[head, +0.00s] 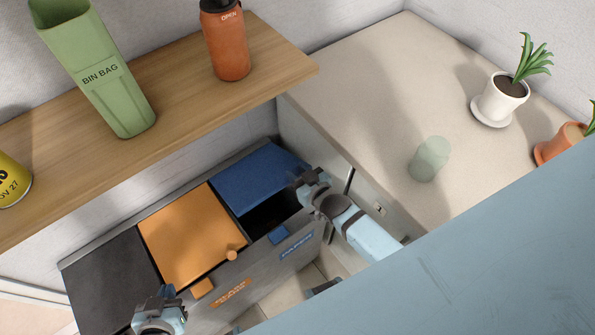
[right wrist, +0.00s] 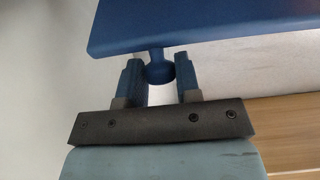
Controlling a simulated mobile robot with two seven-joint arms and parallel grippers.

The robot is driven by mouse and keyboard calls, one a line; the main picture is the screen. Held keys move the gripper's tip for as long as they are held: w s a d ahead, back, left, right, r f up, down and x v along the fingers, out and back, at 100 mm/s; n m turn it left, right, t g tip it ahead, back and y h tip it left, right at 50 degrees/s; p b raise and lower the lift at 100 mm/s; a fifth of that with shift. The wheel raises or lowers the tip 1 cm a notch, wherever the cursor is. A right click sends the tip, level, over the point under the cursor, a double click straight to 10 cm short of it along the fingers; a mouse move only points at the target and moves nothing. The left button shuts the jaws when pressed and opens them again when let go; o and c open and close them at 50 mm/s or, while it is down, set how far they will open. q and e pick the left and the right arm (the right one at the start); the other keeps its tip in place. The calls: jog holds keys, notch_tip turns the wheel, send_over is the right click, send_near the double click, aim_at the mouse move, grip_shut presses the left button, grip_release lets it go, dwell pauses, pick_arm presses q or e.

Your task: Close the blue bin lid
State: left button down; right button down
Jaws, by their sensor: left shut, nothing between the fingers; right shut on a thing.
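The blue bin lid (head: 256,178) is raised, with the dark opening of its bin (head: 277,212) showing below its front edge. My right gripper (head: 303,184) is at the lid's front right corner in the head view. In the right wrist view, my right gripper (right wrist: 160,78) is shut on the lid's round blue knob (right wrist: 158,66), and the lid's underside or face (right wrist: 200,20) spans the top. My left gripper (head: 158,298) is shut and empty, low at the left in front of the bins, apart from the blue lid.
An orange lid (head: 190,232) with a knob and a dark lid (head: 108,278) lie flat to the left of the blue bin. A wooden shelf (head: 180,105) above holds a green bin-bag box (head: 100,75) and an orange bottle (head: 226,45). A counter (head: 370,85) with potted plants is at right.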

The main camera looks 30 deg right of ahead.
jog(key=c, duration=0.8)
grip_release()
jog(key=shift+f, duration=0.1)
jog(key=shift+c, duration=0.2)
jog(key=shift+s, duration=0.3)
jog(key=v, duration=1.3)
jog(key=shift+r, duration=0.2)
jog(key=shift+d, duration=0.1)
